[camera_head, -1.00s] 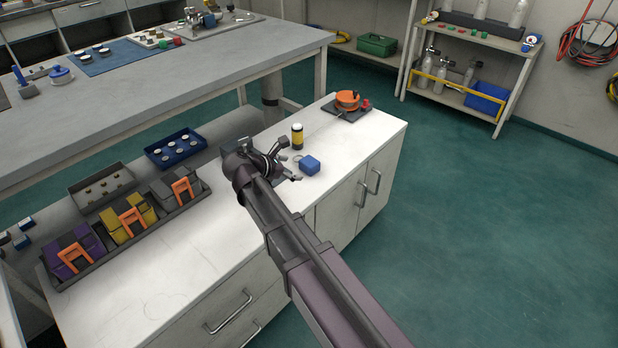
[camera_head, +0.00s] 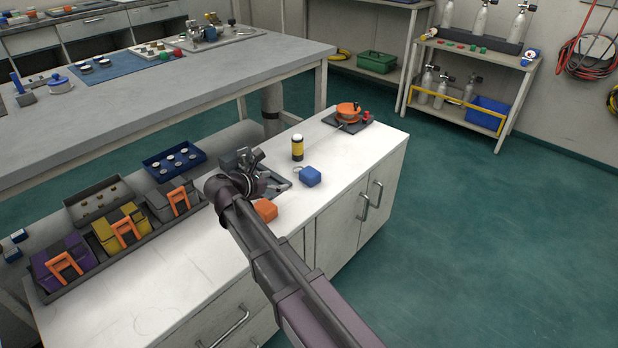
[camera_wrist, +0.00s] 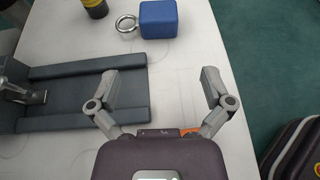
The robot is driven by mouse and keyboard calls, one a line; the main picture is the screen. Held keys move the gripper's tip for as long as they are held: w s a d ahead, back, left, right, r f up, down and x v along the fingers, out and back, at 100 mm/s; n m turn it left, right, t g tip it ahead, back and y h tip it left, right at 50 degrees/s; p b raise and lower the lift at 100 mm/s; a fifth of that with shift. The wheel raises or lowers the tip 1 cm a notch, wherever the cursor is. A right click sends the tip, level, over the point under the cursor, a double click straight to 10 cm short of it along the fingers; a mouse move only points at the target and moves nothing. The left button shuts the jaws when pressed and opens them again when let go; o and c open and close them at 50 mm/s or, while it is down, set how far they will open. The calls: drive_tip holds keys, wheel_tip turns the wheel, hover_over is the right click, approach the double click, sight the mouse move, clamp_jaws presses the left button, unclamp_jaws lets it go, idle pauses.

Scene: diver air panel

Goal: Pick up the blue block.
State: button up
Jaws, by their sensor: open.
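The blue block (camera_head: 311,176) stands on the white counter, near its right edge, with a metal ring at its left side. In the wrist view the blue block (camera_wrist: 159,19) is at the top, beyond my fingertips, with the ring (camera_wrist: 126,23) beside it. My gripper (camera_head: 252,160) is to the left of the block in the head view and apart from it. In the wrist view my gripper (camera_wrist: 160,82) has its two fingers spread wide with nothing between them.
A grey tray-like fixture (camera_wrist: 85,93) lies left of my fingers. A yellow-and-black cylinder (camera_head: 297,148) stands behind the block. An orange block (camera_head: 265,210) lies beside my arm. An orange reel (camera_head: 348,112) sits at the counter's far end.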

sight(304, 176)
drive_tip(key=b+x, duration=0.2)
drive_tip(key=x, duration=0.4)
drive_tip(key=shift+f, duration=0.2)
drive_tip(key=shift+w+d+f+b, duration=0.15)
drive_tip(key=shift+w+d+b, duration=0.15)
drive_tip(key=shift+w+d, duration=0.2)
drive_tip(key=shift+f+b+x, duration=0.2)
drive_tip(key=shift+b+x, duration=0.65)
drive_tip(key=shift+x, duration=1.05)
drive_tip(key=shift+w+d+f, duration=0.2)
drive_tip(key=shift+w+d, duration=0.1)
drive_tip(key=shift+w, duration=0.25)
